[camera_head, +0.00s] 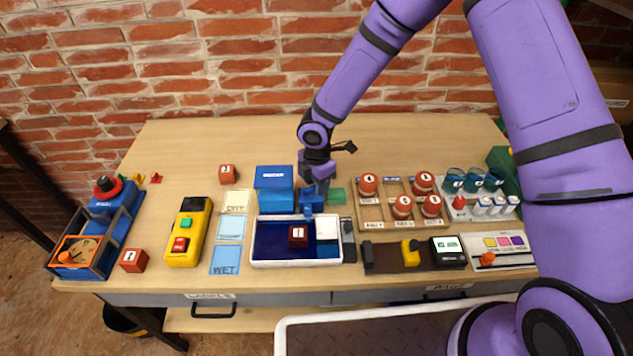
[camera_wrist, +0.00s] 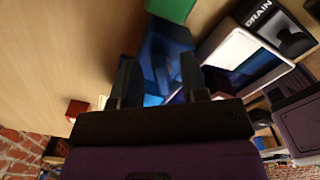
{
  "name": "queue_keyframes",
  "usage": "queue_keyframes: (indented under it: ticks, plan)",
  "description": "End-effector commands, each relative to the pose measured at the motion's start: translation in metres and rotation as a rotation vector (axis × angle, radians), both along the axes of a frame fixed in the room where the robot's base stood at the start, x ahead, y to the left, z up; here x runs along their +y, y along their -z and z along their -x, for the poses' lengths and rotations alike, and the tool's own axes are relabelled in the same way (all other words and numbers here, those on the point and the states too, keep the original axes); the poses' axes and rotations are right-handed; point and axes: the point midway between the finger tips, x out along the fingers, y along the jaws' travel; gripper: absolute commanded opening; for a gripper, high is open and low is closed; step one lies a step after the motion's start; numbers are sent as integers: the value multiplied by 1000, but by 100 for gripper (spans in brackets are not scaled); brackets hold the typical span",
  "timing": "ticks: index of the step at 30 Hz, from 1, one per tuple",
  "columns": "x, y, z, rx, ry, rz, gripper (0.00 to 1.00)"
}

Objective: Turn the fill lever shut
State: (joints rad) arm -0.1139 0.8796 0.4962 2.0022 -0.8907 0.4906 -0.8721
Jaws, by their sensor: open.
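My gripper (camera_head: 316,182) is open, at the end of the purple arm, over a blue block-like fixture (camera_head: 312,200) behind the water tray (camera_head: 253,257). In the wrist view my gripper (camera_wrist: 160,88) has its two dark fingers spread on either side of part of this blue fixture (camera_wrist: 165,45). I cannot tell whether the fingers touch it. The fill lever cannot be clearly picked out; the gripper covers much of that spot. The tray has a white rim and holds blue water and a red numbered cube (camera_head: 298,236).
A blue box (camera_head: 274,178) stands just left of the gripper, a green block (camera_head: 337,195) just right. The dark drain unit (camera_wrist: 290,40) sits beside the tray. Red knobs on a wooden board (camera_head: 384,213) stand further right. The table behind is largely clear.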

Motion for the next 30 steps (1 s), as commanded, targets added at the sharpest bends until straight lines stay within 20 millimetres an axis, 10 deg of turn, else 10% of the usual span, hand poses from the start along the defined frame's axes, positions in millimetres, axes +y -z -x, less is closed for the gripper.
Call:
queue_keyframes:
  ticks: [8,14,30]
  plan:
    - [0,1,0,-1,0,1,40]
    - [0,1,0,-1,0,0,0]
    - [-1,0,1,-3,139,1,0]
